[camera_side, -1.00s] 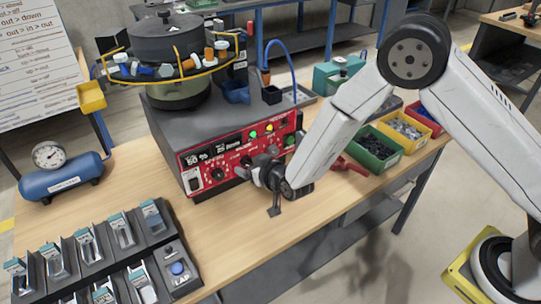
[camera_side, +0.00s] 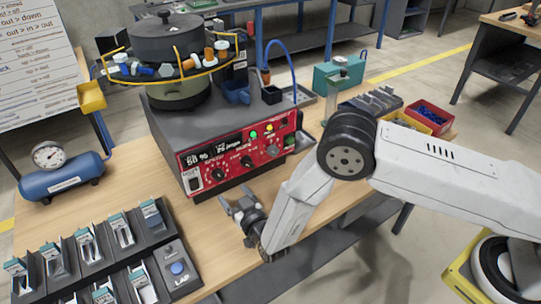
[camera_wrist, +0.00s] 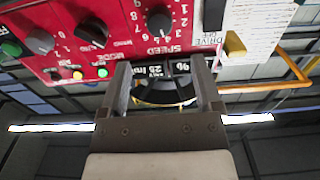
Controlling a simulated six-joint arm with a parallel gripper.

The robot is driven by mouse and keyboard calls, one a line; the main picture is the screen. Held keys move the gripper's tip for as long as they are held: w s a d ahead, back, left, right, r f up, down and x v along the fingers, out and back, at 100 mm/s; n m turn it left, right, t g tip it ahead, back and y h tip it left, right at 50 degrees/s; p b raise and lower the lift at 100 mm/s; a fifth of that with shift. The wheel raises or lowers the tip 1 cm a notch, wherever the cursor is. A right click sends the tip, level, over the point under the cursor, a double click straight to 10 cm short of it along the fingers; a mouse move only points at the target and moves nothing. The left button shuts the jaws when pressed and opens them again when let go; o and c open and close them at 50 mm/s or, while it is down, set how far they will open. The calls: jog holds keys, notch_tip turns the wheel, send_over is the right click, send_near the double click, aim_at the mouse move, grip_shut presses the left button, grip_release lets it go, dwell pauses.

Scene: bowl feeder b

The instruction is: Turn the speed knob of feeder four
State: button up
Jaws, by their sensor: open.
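The feeder's red control panel (camera_side: 240,155) faces the front edge of the bench and also fills the top of the wrist view, upside down. Its black speed knob (camera_side: 218,174) is at the panel's left, below the lit display; the wrist view shows this knob (camera_wrist: 160,20) beside the word SPEED and a number scale. My gripper (camera_side: 238,198) is open and empty, in front of the panel and apart from it. In the wrist view its two fingers (camera_wrist: 163,78) stand wide apart, with the speed knob above the gap between them. I see no feeder number.
The mode knob (camera_wrist: 92,33) and a grey knob (camera_wrist: 40,41) share the panel. A black drive switch (camera_wrist: 213,14) is close to the speed knob. The bowl (camera_side: 170,45) sits on top. A rack (camera_side: 95,255) and a blue tank (camera_side: 62,178) stand left.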

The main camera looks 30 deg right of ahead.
aim_at(220, 177)
jog(key=shift+w, duration=3.85)
grip_shut()
